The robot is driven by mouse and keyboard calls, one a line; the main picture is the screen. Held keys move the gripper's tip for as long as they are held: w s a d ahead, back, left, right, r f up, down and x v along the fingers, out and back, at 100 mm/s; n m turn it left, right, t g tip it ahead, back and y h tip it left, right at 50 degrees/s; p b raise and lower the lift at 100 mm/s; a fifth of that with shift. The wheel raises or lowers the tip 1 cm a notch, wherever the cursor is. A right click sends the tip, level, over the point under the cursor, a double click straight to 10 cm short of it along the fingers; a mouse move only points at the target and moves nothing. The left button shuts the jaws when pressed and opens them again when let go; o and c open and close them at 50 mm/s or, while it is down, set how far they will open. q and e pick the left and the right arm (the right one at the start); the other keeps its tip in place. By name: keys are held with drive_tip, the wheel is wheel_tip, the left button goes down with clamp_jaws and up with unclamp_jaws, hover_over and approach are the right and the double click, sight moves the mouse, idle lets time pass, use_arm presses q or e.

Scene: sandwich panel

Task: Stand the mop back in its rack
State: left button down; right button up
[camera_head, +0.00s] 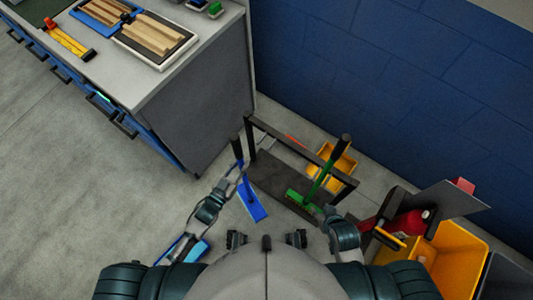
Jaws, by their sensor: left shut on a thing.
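The blue mop (252,204) is in front of the left side of the rack, its black-topped handle tilted and its flat blue head low, near the floor. My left gripper (238,172) is shut on the mop's handle. The rack (290,138) is a dark frame with a dark base, standing near the blue wall. A green broom (316,182) with a black grip leans at the rack's right part. My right gripper (328,212) is low beside the broom's head; its fingers are too small to read. Whether the mop head touches the floor is unclear.
A grey workbench (195,90) with blue drawers stands at the left. A yellow bucket (342,160) is behind the rack. Yellow bins (455,255) and a red extinguisher (408,224) crowd the right. A blue flat item (196,251) lies by my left arm. Floor at left is clear.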

use_arm(q)
drive_tip(key=f+b+x, duration=0.2)
drive_tip(key=x, duration=0.6)
drive_tip(key=f+b+x, duration=0.1)
drive_tip(key=b+x, duration=0.1)
drive_tip(key=x, duration=0.7)
drive_tip(key=shift+w+f+b, duration=0.2)
drive_tip(key=shift+f+b, duration=0.2)
use_arm(e)
drive_tip(key=w+a+r+t+y, duration=0.2)
drive_tip(key=w+a+r+t, duration=0.3)
drive_tip(key=w+r+t, duration=0.3)
drive_tip(key=w+t, duration=0.1)
drive_tip(key=w, duration=0.2)
drive_tip(key=shift+r+t+y, duration=0.3)
drive_tip(key=shift+r, duration=0.1)
use_arm(q)
drive_tip(key=c, duration=1.3)
unclamp_jaws()
drive_tip(key=shift+a+f, duration=0.1)
drive_tip(key=o, duration=0.3)
drive_tip(key=shift+a, duration=0.35)
use_arm(e)
drive_tip(key=shift+w+a+r, duration=0.1)
drive_tip(key=shift+a+r, duration=0.05)
drive_tip(key=shift+a, duration=0.3)
